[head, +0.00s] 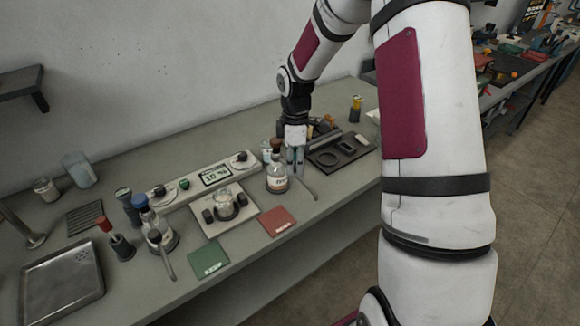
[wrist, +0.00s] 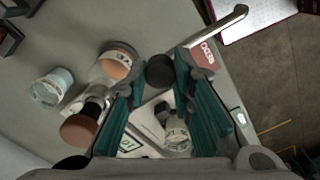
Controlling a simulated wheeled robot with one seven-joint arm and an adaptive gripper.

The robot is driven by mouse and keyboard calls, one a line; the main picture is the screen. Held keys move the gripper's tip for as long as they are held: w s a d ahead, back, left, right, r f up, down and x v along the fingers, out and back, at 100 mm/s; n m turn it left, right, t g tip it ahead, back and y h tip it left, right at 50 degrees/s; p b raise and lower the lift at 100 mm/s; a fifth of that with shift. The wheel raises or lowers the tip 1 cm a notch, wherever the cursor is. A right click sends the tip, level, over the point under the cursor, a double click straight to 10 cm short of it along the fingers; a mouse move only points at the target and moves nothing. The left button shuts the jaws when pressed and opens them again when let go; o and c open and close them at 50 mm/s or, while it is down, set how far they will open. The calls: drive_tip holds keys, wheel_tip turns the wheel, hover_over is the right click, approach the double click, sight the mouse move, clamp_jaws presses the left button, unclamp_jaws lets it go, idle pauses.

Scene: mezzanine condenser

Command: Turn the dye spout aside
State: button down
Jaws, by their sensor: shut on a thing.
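The dye spout is a pale metal tube (wrist: 218,29) with a bent tip, reaching up and right from a round black knob (wrist: 160,71) in the wrist view. My gripper (wrist: 160,75) has its teal fingers on either side of the knob, shut on it. In the head view my gripper (head: 295,170) points down beside a labelled bottle (head: 277,181), and the spout tube (head: 307,188) runs forward over the bench on the right of it. The fingers hide the spout's base there. A glass beaker (head: 224,200) stands on the pale central unit, left of the spout.
A red card (head: 277,221) and a green card (head: 208,259) lie near the front edge. A second spout (head: 163,258) with another bottle stands left. The display panel (head: 212,176) is behind the beaker. A dark tray (head: 340,154) lies right of my gripper.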

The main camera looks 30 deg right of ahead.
drive_tip(key=shift+w+d+r+n, duration=0.1)
drive_tip(key=shift+d+n, duration=0.1)
drive_tip(key=shift+n, duration=0.1)
drive_tip(key=c, duration=1.4)
unclamp_jaws()
drive_tip(key=shift+o, duration=0.2)
wheel_tip(320, 180, up, 12)
